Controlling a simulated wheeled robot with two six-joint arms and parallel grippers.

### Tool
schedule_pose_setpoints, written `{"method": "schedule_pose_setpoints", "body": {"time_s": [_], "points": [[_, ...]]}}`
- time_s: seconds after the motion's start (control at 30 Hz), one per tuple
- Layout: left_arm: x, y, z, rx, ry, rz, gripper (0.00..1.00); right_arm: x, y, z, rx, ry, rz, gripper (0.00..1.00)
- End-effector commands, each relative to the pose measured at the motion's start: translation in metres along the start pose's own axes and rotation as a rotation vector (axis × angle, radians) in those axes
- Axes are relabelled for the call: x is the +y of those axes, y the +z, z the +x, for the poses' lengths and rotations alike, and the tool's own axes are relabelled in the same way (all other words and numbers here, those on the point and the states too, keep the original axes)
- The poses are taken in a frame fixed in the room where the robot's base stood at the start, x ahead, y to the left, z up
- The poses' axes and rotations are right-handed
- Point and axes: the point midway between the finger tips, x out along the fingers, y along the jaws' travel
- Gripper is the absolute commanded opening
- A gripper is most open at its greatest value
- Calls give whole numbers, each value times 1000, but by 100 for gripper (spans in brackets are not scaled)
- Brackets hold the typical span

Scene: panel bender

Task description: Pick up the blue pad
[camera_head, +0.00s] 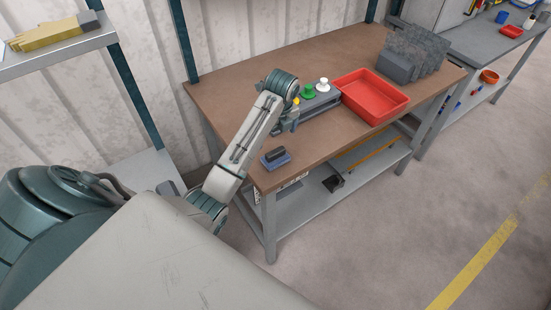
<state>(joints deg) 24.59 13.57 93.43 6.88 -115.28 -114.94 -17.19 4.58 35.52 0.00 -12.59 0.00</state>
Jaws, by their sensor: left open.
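The blue pad (277,163) lies flat near the left front corner of the brown workbench (230,95). A dark block or handle sits on top of it. My left arm reaches in from the left across the bench's left edge. My left gripper (285,127) is small in view, open and empty, above the bench and farther back than the pad. It is apart from the pad. My right gripper is not in view.
Behind the gripper stands a grey box with green and white knobs (307,90). A red tray (370,96) and dark grey angled blocks (415,54) stand to the right. The bench front between pad and tray is clear. A lower shelf (310,205) holds a few items.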

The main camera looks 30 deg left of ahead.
Motion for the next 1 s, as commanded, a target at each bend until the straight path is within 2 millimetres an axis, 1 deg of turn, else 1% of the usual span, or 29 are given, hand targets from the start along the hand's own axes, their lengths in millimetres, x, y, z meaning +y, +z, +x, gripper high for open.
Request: {"method": "schedule_pose_setpoints", "body": {"time_s": [0.03, 0.17, 0.23, 0.3, 0.43, 0.53, 0.63, 0.7, 0.8, 1.0], "points": [[0, -1, 11, 0, 0, -1, 100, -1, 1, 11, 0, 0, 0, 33], [0, -1, 27, -1, 0, -2, 100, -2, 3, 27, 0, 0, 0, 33], [1, -1, 32, 1, 3, -2, 100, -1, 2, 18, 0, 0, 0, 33], [1, -1, 42, 1, 2, -2, 100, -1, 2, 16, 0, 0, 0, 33], [1, -2, 51, 1, 1, -2, 100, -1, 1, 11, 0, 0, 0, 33], [2, -5, 61, 2, 3, -2, 100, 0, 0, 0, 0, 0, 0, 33], [2, -9, 75, 1, 3, -3, 100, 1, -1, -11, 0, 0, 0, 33], [1, -8, 86, 1, 1, -3, 100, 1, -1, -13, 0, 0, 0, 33], [1, -8, 96, 0, 0, -3, 100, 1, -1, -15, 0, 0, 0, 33], [1, -8, 101, -1, -1, -3, 100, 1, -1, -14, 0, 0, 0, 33]]}}
